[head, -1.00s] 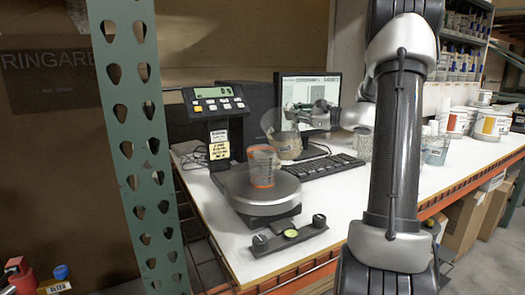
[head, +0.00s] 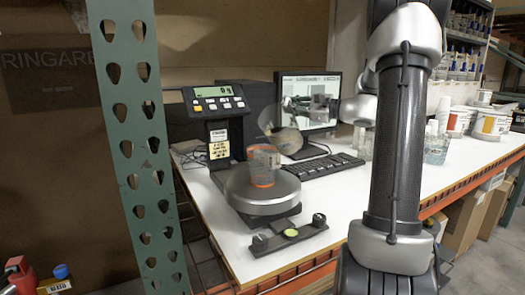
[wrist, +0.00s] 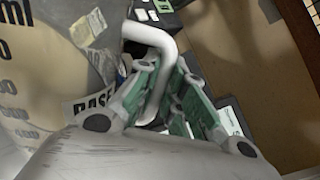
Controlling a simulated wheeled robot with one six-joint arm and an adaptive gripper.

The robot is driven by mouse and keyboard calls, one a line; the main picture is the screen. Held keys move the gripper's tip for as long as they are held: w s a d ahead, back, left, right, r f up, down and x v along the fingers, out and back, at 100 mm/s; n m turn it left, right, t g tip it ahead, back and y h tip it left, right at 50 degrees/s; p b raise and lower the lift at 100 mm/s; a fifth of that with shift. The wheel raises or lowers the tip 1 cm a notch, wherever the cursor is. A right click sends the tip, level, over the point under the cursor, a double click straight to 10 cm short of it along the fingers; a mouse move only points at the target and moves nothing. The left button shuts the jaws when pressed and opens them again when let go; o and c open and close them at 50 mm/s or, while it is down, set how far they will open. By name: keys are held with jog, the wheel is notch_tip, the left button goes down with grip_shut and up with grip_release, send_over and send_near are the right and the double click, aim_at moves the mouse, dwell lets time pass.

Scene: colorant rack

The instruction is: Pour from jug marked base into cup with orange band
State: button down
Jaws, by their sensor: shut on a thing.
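The clear cup with the orange band (head: 262,182) stands upright on the round pan of the scale (head: 262,197). The jug (head: 287,141) is held beside and above the cup, to its right, and looks strongly tilted toward it. In the wrist view the jug's wall with volume marks (wrist: 25,70) fills the left, with a partly hidden BASE label (wrist: 92,106) and a white handle (wrist: 152,45). My gripper (wrist: 178,100) is shut on that handle with its green finger pads; it also shows in the head view (head: 310,104). Any stream into the cup is too unclear to tell.
The scale's display (head: 214,91) stands behind the pan. A monitor (head: 300,85) and keyboard (head: 325,165) are behind the jug. A low tool with knobs (head: 290,232) lies at the front edge. A green rack post (head: 135,140) stands at left; pails (head: 490,125) stand at far right.

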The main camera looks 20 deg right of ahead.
aim_at(289, 98)
jog(key=shift+s+a+r+n, duration=0.2)
jog(key=shift+r+n, duration=0.1)
jog(key=shift+r, duration=0.15)
jog(key=shift+s+a+r+n, duration=0.1)
jog(key=shift+a+r+n, duration=0.15)
jog(key=shift+r, duration=0.2)
jog(key=shift+s+a+r+n, duration=0.1)
jog(key=shift+a+r+n, duration=0.05)
jog(key=shift+r+n, duration=0.25)
dwell(1.4)
jog(key=shift+s+a+r+n+p, duration=0.25)
jog(key=shift+r+n+p, duration=0.1)
jog(key=shift+r+p, duration=0.15)
jog(key=shift+s+a+r+n+p, duration=0.1)
jog(key=shift+a+r+n+p, duration=0.1)
jog(key=shift+r+n+p, duration=0.25)
dwell(4.3)
